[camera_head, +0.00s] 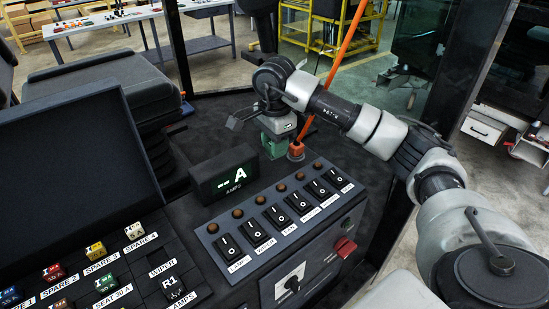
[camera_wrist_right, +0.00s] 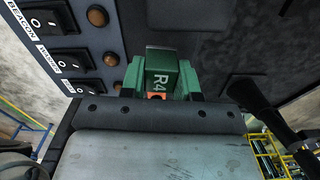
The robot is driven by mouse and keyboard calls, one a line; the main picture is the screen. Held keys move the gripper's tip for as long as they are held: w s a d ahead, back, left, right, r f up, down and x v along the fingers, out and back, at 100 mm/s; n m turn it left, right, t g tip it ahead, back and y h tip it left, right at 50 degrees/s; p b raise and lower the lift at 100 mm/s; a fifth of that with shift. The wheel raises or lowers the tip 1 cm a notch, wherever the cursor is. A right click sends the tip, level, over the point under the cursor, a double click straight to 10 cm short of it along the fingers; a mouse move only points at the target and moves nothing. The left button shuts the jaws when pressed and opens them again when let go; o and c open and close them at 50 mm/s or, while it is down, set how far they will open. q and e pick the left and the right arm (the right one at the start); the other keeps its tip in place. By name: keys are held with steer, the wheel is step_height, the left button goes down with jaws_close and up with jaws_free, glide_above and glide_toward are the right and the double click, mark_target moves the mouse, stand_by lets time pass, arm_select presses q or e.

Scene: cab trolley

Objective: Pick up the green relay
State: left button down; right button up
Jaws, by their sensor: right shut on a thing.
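The green relay (camera_wrist_right: 162,72), marked R4, sits between the jaws of my right gripper (camera_wrist_right: 160,88) in the right wrist view. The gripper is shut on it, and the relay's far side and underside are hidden. In the head view my right gripper (camera_head: 275,142) points down at upper centre, behind the switch panel and right of the AMPS display. Green shows at its tip, small and partly covered. I cannot tell whether the relay touches the dark surface below. My left gripper is not in view.
An orange pole (camera_head: 347,52) rises close beside the right gripper. The AMPS display (camera_head: 224,174) and the rocker switch panel (camera_head: 328,208) stand nearer. A relay and fuse panel (camera_head: 134,263) with coloured fuses and R1 lies at lower left. A raised dark lid (camera_head: 75,145) stands behind it.

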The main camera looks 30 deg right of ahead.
steer(key=s, duration=0.1)
steer(key=s+r+b, duration=0.1)
steer(key=s+r, duration=0.1)
steer(key=shift+s+d, duration=0.15)
steer(key=shift+s, duration=0.15)
steer(key=s+r+b, duration=0.1)
steer(key=s+r, duration=0.4)
steer(key=s, duration=0.3)
steer(key=shift+d+r, duration=0.15)
steer(key=shift+d, duration=0.05)
